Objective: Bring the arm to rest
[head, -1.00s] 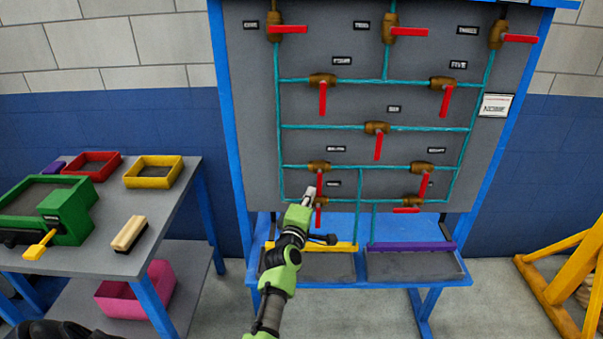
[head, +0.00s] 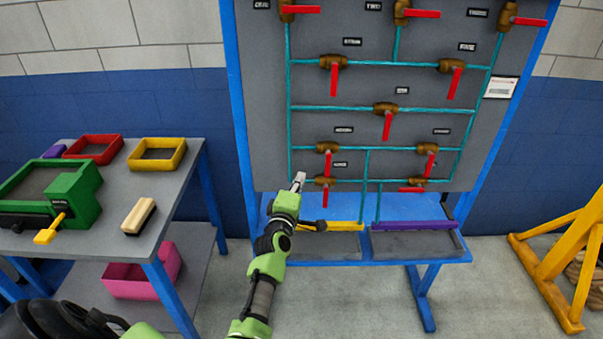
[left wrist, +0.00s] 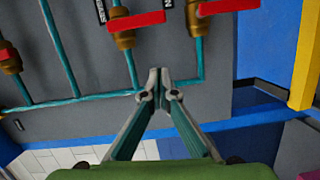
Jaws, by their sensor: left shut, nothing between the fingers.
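My left gripper (head: 298,181) is in front of the lower left of the grey valve panel (head: 270,120). Its fingers are shut and empty, also in the left wrist view (left wrist: 160,84). It is just left of the lower-left valve (head: 325,182), whose red handle hangs down. Another valve (head: 327,148) with its handle down is just above. The bottom-right valve (head: 413,189) has its handle sideways. In the left wrist view, a red handle (left wrist: 137,20) and a second one (left wrist: 228,7) lie beyond the fingertips, with no contact visible. My right gripper is not in view.
Below the panel, a blue bench has a yellow-edged tray (head: 330,245) and a purple-edged tray (head: 415,243). At left, a grey table (head: 175,185) holds bins and a brush (head: 139,216). A yellow frame (head: 560,260) stands at right. Open floor lies between.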

